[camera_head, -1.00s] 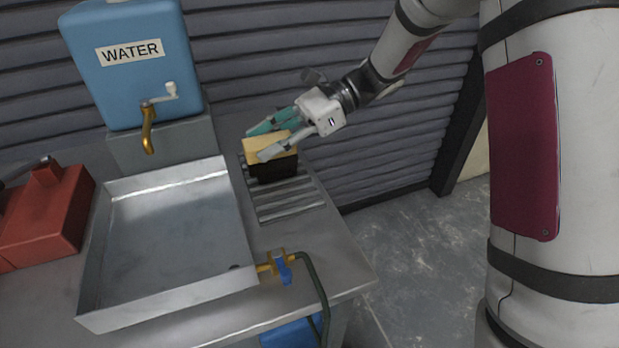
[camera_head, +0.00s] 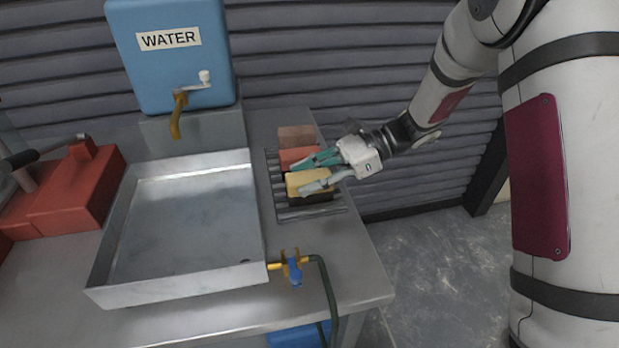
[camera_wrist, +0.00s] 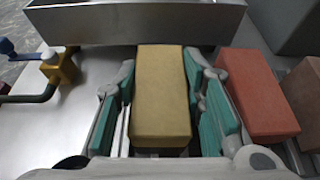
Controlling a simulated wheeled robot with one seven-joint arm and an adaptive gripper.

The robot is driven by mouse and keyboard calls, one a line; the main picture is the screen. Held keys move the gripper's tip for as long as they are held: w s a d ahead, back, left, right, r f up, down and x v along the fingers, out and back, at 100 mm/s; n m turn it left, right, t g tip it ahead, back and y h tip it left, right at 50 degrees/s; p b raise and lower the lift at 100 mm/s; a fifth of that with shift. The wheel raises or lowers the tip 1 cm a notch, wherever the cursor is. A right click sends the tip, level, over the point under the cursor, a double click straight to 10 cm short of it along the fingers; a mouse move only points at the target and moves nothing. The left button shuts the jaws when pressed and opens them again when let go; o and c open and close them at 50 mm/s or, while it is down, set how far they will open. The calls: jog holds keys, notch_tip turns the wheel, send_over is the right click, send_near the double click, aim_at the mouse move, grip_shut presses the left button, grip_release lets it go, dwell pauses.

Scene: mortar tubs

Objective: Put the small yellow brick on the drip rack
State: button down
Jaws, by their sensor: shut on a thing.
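The small yellow brick (camera_head: 308,182) is between the fingers of my gripper (camera_head: 306,174), over the front half of the drip rack (camera_head: 298,214). My gripper is shut on the brick, which also shows in the wrist view (camera_wrist: 162,95) between the green finger pads. The brick lies lengthwise across the rack. A dark band shows under its front edge, and I cannot tell whether it touches the bars. The rack has metal bars, bare at its front and left edge.
A red brick (camera_head: 297,157) lies just behind the yellow one, and a brown brick (camera_head: 296,137) behind that. A metal tray (camera_head: 187,215) is left of the rack. A brass tap (camera_head: 291,266) with a hose is in front. A blue water tank (camera_head: 172,55) stands behind.

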jog(key=shift+f, duration=0.1)
jog(key=c, duration=1.1)
grip_release()
jog(key=shift+o, duration=0.2)
jog(key=shift+w+d+r, duration=0.1)
jog(key=shift+d+r, duration=0.15)
jog(key=v, duration=1.1)
jog(key=shift+d, duration=0.2)
